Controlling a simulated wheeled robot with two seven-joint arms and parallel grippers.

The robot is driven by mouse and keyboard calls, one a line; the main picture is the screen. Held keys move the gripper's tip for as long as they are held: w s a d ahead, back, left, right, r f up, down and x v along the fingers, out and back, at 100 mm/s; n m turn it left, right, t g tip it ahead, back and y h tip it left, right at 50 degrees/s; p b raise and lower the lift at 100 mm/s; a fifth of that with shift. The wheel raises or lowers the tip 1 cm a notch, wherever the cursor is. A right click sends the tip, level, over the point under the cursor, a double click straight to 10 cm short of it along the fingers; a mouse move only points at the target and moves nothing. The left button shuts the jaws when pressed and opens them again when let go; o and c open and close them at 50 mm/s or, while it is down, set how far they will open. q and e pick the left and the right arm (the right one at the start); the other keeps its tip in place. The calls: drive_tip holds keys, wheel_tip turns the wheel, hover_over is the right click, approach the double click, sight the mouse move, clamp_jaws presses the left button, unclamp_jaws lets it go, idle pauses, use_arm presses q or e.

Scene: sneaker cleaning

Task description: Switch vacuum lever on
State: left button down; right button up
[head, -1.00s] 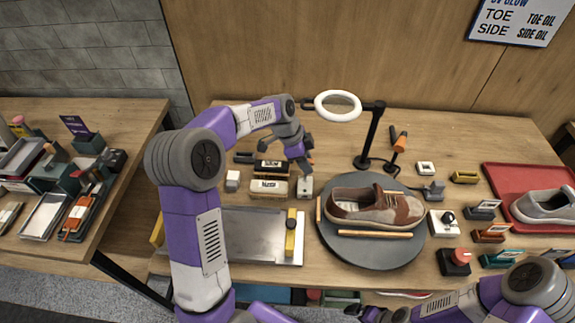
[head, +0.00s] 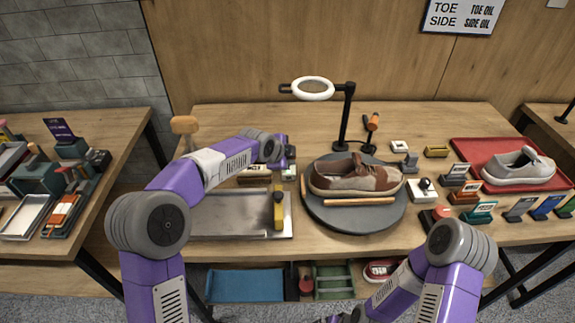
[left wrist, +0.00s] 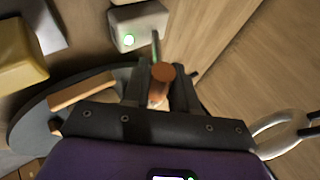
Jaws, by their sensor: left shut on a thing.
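A white box (left wrist: 138,25) with a lit green light shows in the left wrist view, at the top. A thin green stem with a brown-orange round knob (left wrist: 163,73) stands in front of it and looks like the lever. My left gripper (left wrist: 160,84) is shut on this knob, one dark finger on each side. In the head view my left gripper (head: 287,153) is at the back of the grey metal plate (head: 225,222), and its wrist hides most of the box. My right gripper (head: 347,317) is only partly visible at the bottom edge; its fingers are unclear.
A brown and beige shoe (head: 352,178) rests on the dark turntable (head: 325,218), right of my left gripper. A ring lamp (head: 313,89) stands above and behind. A red tray (head: 475,150) holds a grey shoe.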

use_arm(q)
drive_tip(key=shift+f, duration=0.1)
use_arm(e)
drive_tip(key=shift+s+d+f, duration=0.1)
drive_tip(key=shift+s, duration=0.25)
use_arm(q)
drive_tip(key=c, duration=1)
unclamp_jaws()
drive_tip(key=shift+o, duration=0.2)
drive_tip(key=p+v, duration=0.1)
drive_tip(key=v, duration=0.6)
drive_tip(key=shift+s+p, duration=0.25)
drive_tip(key=shift+p, duration=0.1)
use_arm(e)
drive_tip(key=shift+r, duration=0.9)
